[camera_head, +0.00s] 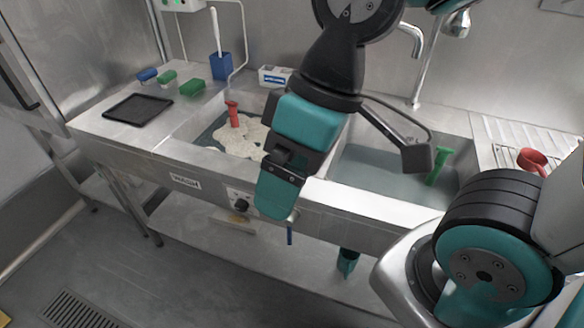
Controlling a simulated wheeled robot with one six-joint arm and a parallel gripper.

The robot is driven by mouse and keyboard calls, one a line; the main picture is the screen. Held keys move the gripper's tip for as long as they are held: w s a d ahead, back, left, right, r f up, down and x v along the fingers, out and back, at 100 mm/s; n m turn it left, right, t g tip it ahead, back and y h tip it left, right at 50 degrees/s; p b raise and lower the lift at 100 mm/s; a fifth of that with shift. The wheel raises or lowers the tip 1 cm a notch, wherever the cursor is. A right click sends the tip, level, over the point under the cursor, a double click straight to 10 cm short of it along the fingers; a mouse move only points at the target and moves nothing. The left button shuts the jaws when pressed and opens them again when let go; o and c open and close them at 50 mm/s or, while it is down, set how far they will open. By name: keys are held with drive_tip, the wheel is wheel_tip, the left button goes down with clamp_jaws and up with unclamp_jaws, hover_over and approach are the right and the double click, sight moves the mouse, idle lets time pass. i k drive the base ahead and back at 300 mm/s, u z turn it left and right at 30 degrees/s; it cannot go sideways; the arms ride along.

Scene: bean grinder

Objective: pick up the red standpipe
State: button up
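The red standpipe (232,114) stands roughly upright in the left sink basin (186,133), with pale foam or suds around its lower part. Its upper end shows above the foam and its base is hidden. My gripper (274,196) hangs in front of the sink, to the right of the red standpipe and nearer the camera, apart from it. I see it from its side, so the gap between its fingers does not show. A green standpipe (439,166) stands tilted in the right basin, which holds greyish water.
A faucet (414,40) rises behind the right basin. A red cup-like item (532,160) lies on the right drainboard.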

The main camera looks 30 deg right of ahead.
sight(232, 106)
drive_tip(key=u, duration=0.95)
drive_tip(key=k, duration=1.25)
drive_tip(key=u, duration=1)
drive_tip(key=i, duration=0.9)
drive_tip(key=z, duration=0.35)
drive_tip(key=i, duration=2.05)
drive_tip(key=z, duration=1)
drive_tip(key=i, duration=1.15)
drive_tip(key=z, duration=1.7)
drive_tip(key=i, duration=0.8)
drive_tip(key=z, duration=0.65)
